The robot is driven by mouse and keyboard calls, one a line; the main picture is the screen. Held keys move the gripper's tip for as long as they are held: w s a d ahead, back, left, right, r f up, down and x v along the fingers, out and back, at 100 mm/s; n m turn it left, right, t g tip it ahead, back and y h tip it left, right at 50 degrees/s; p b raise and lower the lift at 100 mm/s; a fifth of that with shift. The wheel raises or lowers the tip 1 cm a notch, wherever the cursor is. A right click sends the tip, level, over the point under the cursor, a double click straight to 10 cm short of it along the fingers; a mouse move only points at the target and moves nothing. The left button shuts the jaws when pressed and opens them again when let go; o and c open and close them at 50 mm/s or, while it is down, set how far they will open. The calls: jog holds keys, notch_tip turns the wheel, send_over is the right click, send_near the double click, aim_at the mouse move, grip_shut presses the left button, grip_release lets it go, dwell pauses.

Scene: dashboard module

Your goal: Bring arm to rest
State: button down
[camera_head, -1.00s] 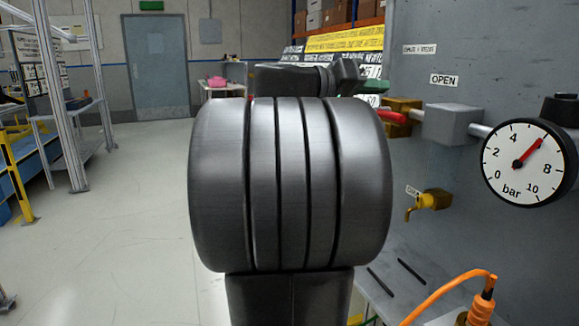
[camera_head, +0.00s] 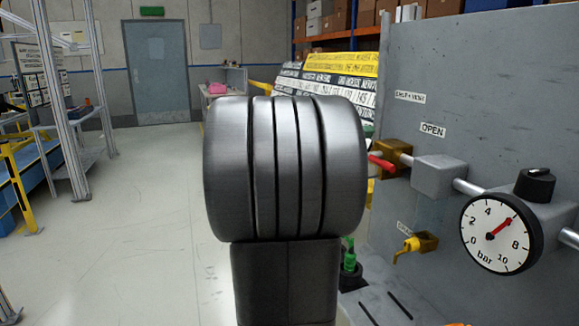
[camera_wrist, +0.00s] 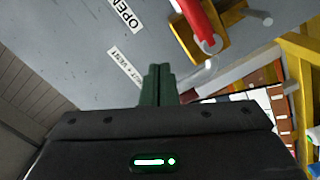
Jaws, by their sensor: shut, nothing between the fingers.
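My arm's thick dark grey joint fills the middle of the head view, and the gripper is hidden there. In the wrist view my gripper (camera_wrist: 158,84) shows with its dark green fingers together and empty. Beyond the fingers in that view is the grey panel with its OPEN label (camera_wrist: 126,14) and a red lever handle (camera_wrist: 200,22) on a brass valve. The fingers look apart from the panel and the lever. The red lever (camera_head: 381,163) also shows in the head view, just right of my arm.
The grey panel (camera_head: 400,200) stands close on the right, with a pressure gauge (camera_head: 500,234), a black knob (camera_head: 535,185) and a small brass tap (camera_head: 415,244). A blue rail stand (camera_head: 30,180) is at far left. Open floor (camera_head: 150,210) lies left of my arm.

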jog(key=shift+w+a+r+n+p, duration=0.2)
jog(key=shift+n+p, duration=0.4)
jog(key=shift+p, duration=0.65)
jog(key=shift+d, duration=0.1)
jog(key=shift+w+f+n+p, duration=0.15)
jog(key=shift+n+p, duration=0.35)
jog(key=shift+p, duration=0.2)
